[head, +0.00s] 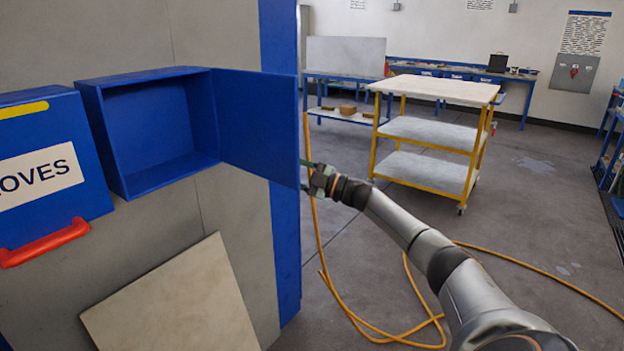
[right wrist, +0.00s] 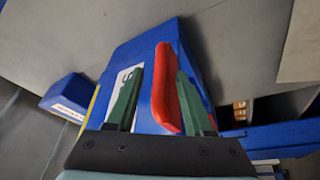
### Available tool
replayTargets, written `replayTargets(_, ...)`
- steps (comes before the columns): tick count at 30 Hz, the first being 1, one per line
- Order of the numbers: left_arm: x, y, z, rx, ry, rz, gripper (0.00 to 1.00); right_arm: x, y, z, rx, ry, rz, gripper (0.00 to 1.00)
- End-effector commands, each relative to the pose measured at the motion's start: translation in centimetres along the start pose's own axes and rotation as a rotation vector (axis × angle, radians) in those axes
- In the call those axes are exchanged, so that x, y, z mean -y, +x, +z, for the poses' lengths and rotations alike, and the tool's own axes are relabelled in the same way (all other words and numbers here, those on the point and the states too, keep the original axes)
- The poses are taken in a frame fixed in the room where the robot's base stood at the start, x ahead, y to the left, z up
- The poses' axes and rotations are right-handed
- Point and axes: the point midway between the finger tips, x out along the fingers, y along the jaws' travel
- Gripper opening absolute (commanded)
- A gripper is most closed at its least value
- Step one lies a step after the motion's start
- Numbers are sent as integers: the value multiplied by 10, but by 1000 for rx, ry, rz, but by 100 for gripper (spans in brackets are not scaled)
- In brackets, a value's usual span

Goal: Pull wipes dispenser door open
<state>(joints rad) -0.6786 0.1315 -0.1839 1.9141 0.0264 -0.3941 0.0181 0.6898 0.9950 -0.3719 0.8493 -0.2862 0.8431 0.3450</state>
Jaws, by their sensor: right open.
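The wipes dispenser is an open, empty-looking blue box (head: 150,125) on the wall in the head view. Its blue door (head: 257,122) is swung out to the right, well away from the box opening. My right gripper (head: 316,180) is at the door's outer lower edge. In the right wrist view the door (right wrist: 142,52) carries a partly hidden white label and a red handle (right wrist: 165,90). The handle lies between the two green fingers of my right gripper (right wrist: 158,100), which are open around it. Contact cannot be told. My left gripper is not in view.
A closed blue gloves dispenser (head: 60,150) with a red handle hangs left of the box. A beige panel (head: 170,305) leans below. A yellow-framed cart (head: 430,130) stands behind my right arm. An orange hose (head: 335,290) lies on the otherwise open floor.

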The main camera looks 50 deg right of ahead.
Motion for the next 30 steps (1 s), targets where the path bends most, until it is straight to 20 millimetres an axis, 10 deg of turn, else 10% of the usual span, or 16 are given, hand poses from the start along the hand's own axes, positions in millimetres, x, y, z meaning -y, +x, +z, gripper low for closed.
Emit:
replayTargets(18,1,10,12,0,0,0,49,1,-82,1,2,0,-2,52)
replayTargets(30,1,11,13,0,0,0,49,0,-96,0,-2,-1,0,52)
